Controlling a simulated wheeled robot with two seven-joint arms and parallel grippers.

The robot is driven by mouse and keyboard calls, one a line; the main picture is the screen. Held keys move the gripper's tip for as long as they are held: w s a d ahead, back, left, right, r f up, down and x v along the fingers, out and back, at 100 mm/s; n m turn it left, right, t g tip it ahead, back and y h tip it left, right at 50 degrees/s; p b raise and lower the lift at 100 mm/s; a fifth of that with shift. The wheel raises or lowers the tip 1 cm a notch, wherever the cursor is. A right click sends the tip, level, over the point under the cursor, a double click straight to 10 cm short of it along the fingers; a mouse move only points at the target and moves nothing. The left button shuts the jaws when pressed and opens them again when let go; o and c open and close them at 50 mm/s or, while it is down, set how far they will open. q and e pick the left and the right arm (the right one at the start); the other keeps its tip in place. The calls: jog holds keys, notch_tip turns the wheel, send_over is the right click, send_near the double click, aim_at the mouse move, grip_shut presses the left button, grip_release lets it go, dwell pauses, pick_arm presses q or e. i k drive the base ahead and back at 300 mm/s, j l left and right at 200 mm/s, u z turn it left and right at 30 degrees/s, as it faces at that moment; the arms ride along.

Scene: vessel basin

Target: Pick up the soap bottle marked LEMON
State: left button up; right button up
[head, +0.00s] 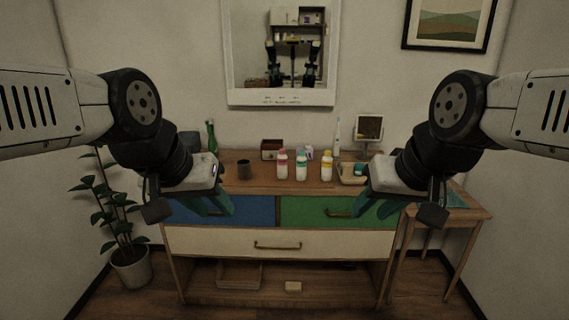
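Three white bottles stand in a row on the dresser top: one with a pink label (282,164), one with a green label (302,166) and one with a yellow label and cap (326,166). The label words are too small to read, so I cannot confirm which says LEMON; the yellow one has a lemon-like colour. My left gripper (211,207) hangs left of the bottles, in front of the dresser. My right gripper (372,209) hangs right of them. Both look open and empty, with teal fingers pointing down, apart from the bottles.
The dresser top (258,184) also holds a dark cup (244,170), a green bottle (212,136), a reddish-brown box (271,149), a tan tray (351,174), a toothbrush (337,136) and a small framed stand (369,128). A side table (468,212) stands right. The dresser's front strip is clear.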

aim_at(327, 161)
jog(key=i+l, duration=0.65)
jog(key=l, duration=0.15)
jog(key=k+j, duration=0.65)
jog(key=j, duration=0.15)
jog(key=i+l+u, duration=0.45)
jog(key=i+l, duration=0.5)
jog(key=i, duration=0.1)
